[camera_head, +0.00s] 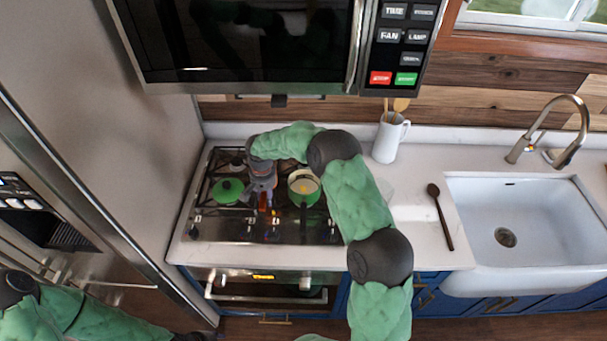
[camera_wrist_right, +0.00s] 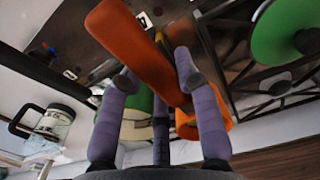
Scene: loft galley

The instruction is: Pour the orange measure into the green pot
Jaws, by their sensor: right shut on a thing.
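My right gripper (camera_head: 264,184) is over the stove, just left of the green pot. It is shut on the orange measure (camera_wrist_right: 140,48), which lies slanted between the fingers in the right wrist view; only a bit of orange shows in the head view. The green pot (camera_head: 304,198) is open on the right side of the stove, with a cream inside and a small yellow patch in it. In the wrist view the pot (camera_wrist_right: 137,104) is partly hidden behind the fingers and measure. I cannot tell what the measure holds.
A green lid (camera_head: 228,191) lies on the left side of the stove (camera_head: 270,232). A white jug (camera_head: 389,138) with wooden utensils and a dark spoon (camera_head: 440,216) are on the counter, right of my arm. The sink (camera_head: 540,225) is farther right. A microwave (camera_head: 240,45) hangs above.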

